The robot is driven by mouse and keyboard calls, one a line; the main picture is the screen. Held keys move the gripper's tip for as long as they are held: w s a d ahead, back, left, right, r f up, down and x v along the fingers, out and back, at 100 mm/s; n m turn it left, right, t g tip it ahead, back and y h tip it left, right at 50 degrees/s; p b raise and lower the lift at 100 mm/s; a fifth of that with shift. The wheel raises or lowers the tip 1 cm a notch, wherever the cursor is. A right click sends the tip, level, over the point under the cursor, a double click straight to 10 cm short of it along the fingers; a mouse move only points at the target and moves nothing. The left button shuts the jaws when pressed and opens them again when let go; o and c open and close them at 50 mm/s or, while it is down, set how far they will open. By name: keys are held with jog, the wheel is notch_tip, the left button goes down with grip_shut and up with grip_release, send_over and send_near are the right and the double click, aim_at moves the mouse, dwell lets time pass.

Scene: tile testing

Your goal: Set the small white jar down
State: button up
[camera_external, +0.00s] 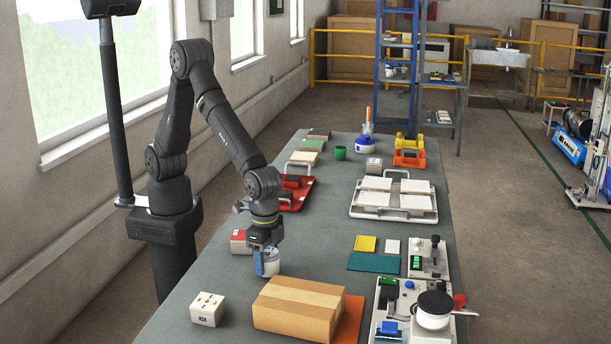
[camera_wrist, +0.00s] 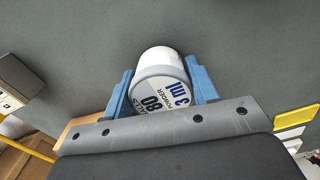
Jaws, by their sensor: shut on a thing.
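In the external view my gripper (camera_external: 266,268) points down at the grey table (camera_external: 320,215), and the jar (camera_external: 271,262) shows partly behind a blue finger. The jar is at or just above the table top; I cannot tell whether it touches. Part of the jar is hidden by my gripper.
A cardboard box (camera_external: 297,308) on an orange mat stands close in front to the right. A white cube box (camera_external: 208,309) stands front left, and a red and white box (camera_external: 240,242) is just behind my gripper. Bare table lies to the right, before the teal mat (camera_external: 374,263).

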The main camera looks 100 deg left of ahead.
aim_at(266, 251)
jog(key=shift+f, duration=0.25)
jog(key=o, duration=1)
jog(key=shift+o, duration=0.2)
notch_tip(266, 251, up, 12)
jog(key=shift+r, duration=0.15)
notch_tip(266, 251, down, 12)
jog(key=shift+f, duration=0.1)
jog(key=shift+r, duration=2.05)
jog(key=shift+f, duration=0.1)
